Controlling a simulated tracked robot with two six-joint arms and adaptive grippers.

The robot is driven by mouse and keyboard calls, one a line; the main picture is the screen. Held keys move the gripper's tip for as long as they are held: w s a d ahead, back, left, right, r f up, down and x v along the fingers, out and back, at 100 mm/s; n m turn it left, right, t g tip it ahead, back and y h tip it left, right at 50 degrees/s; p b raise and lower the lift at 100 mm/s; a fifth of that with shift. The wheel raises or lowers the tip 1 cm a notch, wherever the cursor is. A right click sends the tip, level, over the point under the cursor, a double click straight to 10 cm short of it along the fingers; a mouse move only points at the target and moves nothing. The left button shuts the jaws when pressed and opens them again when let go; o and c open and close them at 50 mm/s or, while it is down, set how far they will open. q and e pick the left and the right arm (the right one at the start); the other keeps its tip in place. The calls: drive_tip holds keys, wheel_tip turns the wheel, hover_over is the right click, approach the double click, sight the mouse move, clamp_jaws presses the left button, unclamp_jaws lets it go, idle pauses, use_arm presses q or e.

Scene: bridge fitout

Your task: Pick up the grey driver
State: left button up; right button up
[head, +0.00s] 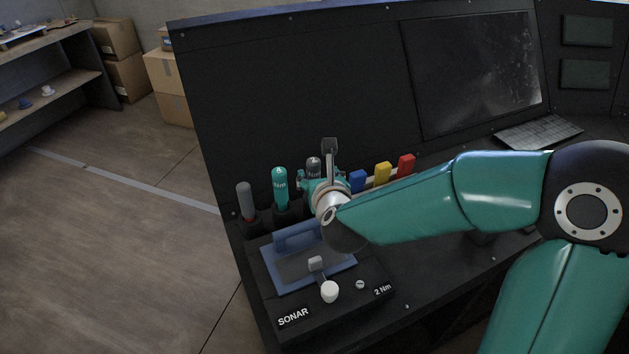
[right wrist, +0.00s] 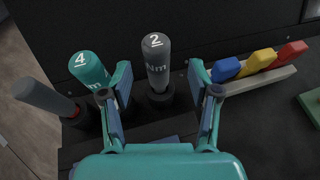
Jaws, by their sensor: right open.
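A dark grey driver marked 2 Nm (right wrist: 157,62) stands upright in a black holder, and its top shows in the head view (head: 313,166). My right gripper (right wrist: 160,82) is open, with one finger on each side of this driver and gaps between them and the handle. In the head view, the gripper (head: 325,190) partly hides the driver. A teal driver marked 4 (right wrist: 90,70) stands left of it, close to the left finger. A plainer grey handle with a red band (head: 245,200) stands farther left. My left gripper is out of view.
Blue (head: 357,181), yellow (head: 383,172) and red (head: 405,165) handled pieces sit in a rack to the right. A SONAR panel (head: 295,318) with a blue tray (head: 275,283) lies in front. A black console wall (head: 290,90) rises behind.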

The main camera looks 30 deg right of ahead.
sight(315, 172)
drive_tip(key=shift+a+p+x, duration=0.1)
drive_tip(key=shift+p+x, duration=0.3)
drive_tip(key=shift+x, duration=0.95)
drive_tip(key=shift+a+p+x, duration=0.15)
drive_tip(key=shift+p+x, duration=0.25)
drive_tip(key=shift+x, duration=0.95)
drive_tip(key=shift+f, duration=0.1)
clamp_jaws()
